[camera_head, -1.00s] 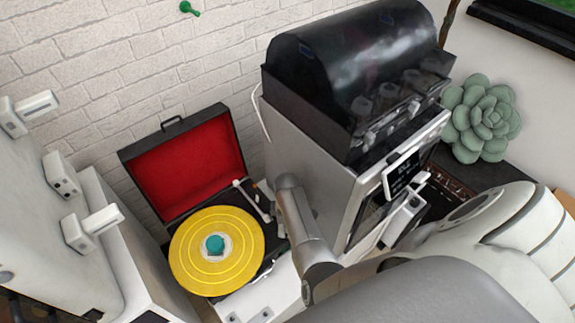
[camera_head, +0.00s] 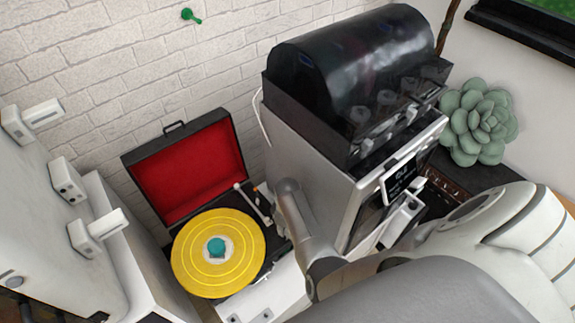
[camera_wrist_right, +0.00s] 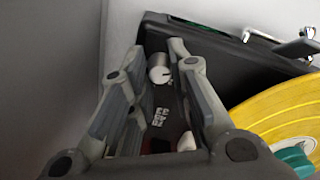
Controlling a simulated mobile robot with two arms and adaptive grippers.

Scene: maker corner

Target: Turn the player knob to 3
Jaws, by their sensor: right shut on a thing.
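The record player (camera_head: 185,165) stands open against the brick wall in the head view, with a red-lined lid and a yellow record (camera_head: 218,275). In the right wrist view, the silver player knob (camera_wrist_right: 159,70) sits on the dark deck near its corner, beside the yellow record (camera_wrist_right: 285,105). My right gripper (camera_wrist_right: 157,52) has its fingertips on either side of the knob and is shut on it. White markings lie near the knob, too small to read, so its setting cannot be told. In the head view the knob is hidden. My left gripper is not in view.
A tall machine (camera_head: 305,150) with a dark domed top stands right of the player, close to my right arm. White furniture with protruding handles (camera_head: 97,232) is at the left. A succulent (camera_head: 478,127) is at the right. The tonearm (camera_head: 252,203) lies beside the record.

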